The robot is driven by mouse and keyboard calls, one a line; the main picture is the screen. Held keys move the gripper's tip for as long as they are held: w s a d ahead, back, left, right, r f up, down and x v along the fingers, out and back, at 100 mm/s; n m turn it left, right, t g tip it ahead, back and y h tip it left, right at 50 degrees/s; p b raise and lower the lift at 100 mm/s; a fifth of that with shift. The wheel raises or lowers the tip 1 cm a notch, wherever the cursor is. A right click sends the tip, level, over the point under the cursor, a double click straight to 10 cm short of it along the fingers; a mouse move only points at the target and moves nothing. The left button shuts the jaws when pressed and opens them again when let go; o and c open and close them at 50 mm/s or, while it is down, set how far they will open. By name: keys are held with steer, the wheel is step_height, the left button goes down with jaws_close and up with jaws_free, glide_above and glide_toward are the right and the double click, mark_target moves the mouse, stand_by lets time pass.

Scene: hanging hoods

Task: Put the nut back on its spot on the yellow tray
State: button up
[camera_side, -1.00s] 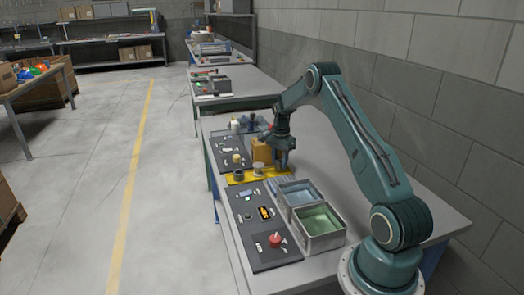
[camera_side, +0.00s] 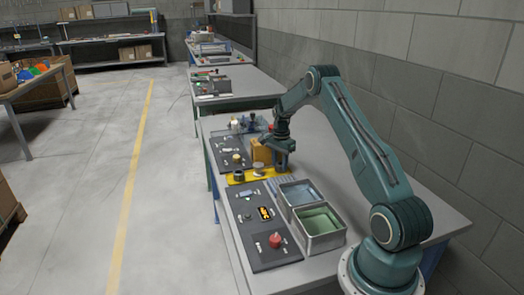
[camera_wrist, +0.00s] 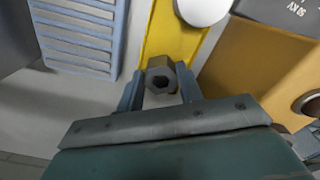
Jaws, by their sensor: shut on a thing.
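The nut (camera_wrist: 161,78) is a grey-brown hexagonal piece with a dark hole. In the wrist view it sits between the two fingers of my gripper (camera_wrist: 160,90), which is shut on it. The yellow tray (camera_wrist: 171,38) shows beyond the nut there. In the side view my gripper (camera_side: 281,164) is at the right end of the yellow tray (camera_side: 247,180), beside the orange-brown block. I cannot make out the nut in that view, nor its exact height above the tray.
A pale round-topped piece (camera_wrist: 202,9) stands on the tray close ahead. The orange-brown block (camera_side: 260,151) is close behind the tray. A blue-grey slotted rack (camera_wrist: 76,32) lies to the left in the wrist view. Two metal bins (camera_side: 319,233) and a dark panel with a red knob (camera_side: 275,240) are nearer.

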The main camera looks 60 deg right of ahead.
steer(key=shift+f, duration=0.35)
steer(key=o, duration=1.2)
steer(key=shift+c, duration=0.2)
steer(key=shift+r, duration=0.15)
step_height(320, 180, up, 14)
steer(key=shift+f, duration=0.2)
